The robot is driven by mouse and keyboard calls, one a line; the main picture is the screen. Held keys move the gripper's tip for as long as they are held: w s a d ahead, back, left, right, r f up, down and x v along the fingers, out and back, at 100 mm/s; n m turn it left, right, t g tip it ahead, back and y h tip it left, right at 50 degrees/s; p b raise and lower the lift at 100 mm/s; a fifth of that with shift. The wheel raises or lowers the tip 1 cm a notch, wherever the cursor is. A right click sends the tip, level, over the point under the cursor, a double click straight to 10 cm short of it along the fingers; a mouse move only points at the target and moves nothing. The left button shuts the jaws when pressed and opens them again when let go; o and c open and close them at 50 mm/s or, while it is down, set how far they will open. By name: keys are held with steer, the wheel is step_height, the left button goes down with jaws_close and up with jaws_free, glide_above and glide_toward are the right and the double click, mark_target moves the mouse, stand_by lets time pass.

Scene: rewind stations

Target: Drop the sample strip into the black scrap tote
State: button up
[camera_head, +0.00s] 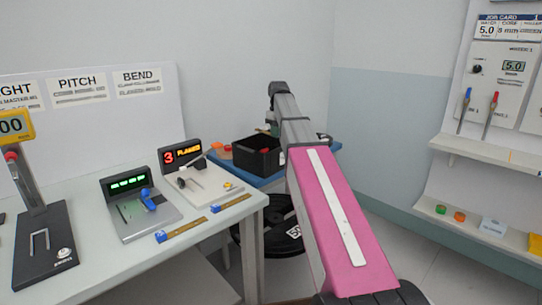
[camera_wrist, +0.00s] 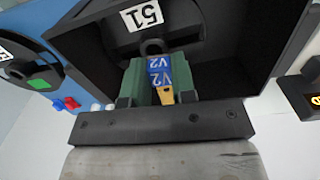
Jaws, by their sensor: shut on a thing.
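In the wrist view my gripper (camera_wrist: 160,78) has green fingers shut on a small strip (camera_wrist: 164,95) with a blue end marked V2 and a yellow-tan part; I take it to be the sample strip. The black scrap tote (camera_head: 244,159) stands on a blue table in the head view. Its black wall (camera_wrist: 88,50) fills much of the wrist view behind the fingers, and the strip appears in front of its opening. In the head view my gripper (camera_head: 272,122) is near the tote's back right, mostly hidden by my arm, and the strip cannot be seen.
A black disc (camera_wrist: 185,20) labelled 51 appears within the tote's outline. Orange and other small items (camera_head: 223,152) lie left of the tote on the blue table (camera_head: 268,182). The white bench (camera_head: 130,262) holds instruments and two blue-ended strips (camera_head: 180,231). A black reel (camera_head: 283,240) stands below.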

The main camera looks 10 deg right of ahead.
steer(key=shift+f, duration=0.8)
steer(key=o, duration=1)
step_height(320, 180, up, 11)
steer(key=shift+f, duration=0.1)
